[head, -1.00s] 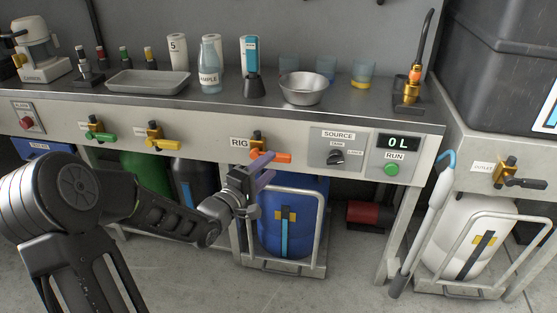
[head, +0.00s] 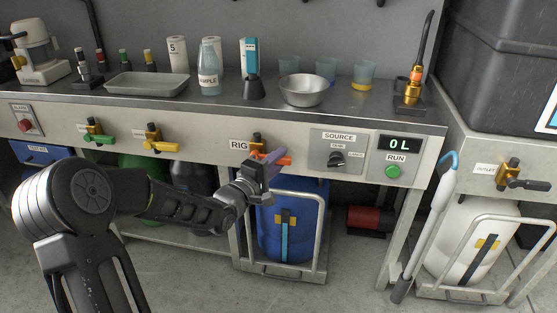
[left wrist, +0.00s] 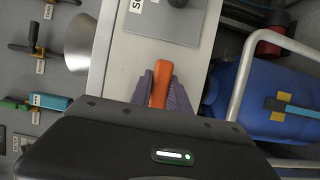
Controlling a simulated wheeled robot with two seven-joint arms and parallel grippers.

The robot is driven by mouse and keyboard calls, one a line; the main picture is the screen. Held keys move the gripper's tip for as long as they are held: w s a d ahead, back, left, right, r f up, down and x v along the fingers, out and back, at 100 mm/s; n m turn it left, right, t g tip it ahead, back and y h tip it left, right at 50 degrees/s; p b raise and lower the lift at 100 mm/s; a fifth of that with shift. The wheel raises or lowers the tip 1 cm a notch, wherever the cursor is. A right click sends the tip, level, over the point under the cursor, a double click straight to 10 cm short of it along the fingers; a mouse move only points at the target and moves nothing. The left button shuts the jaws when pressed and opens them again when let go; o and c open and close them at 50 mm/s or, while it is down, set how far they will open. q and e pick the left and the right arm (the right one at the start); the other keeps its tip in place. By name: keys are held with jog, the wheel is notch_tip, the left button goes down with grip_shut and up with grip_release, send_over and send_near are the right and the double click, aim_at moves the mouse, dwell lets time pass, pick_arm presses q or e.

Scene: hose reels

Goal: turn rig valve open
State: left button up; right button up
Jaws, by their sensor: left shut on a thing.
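The RIG valve sits on the bench's front panel beside the RIG label (head: 239,145). Its brass body (head: 257,139) stands upright and its orange handle (head: 284,160) points right, partly hidden by my fingers. My left gripper (head: 268,165) is shut on this handle, its purple fingers on either side. In the left wrist view the orange handle (left wrist: 161,76) shows between the purple fingers of my left gripper (left wrist: 163,92). My right gripper is out of view.
Green (head: 101,139) and yellow (head: 162,146) valve handles lie to the left. The source knob (head: 336,159) and green RUN button (head: 392,172) are to the right, under a display reading 0 L (head: 399,143). A blue drum (head: 295,235) in a metal frame stands below.

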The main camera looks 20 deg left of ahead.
pick_arm(q)
grip_shut()
dwell(0.9)
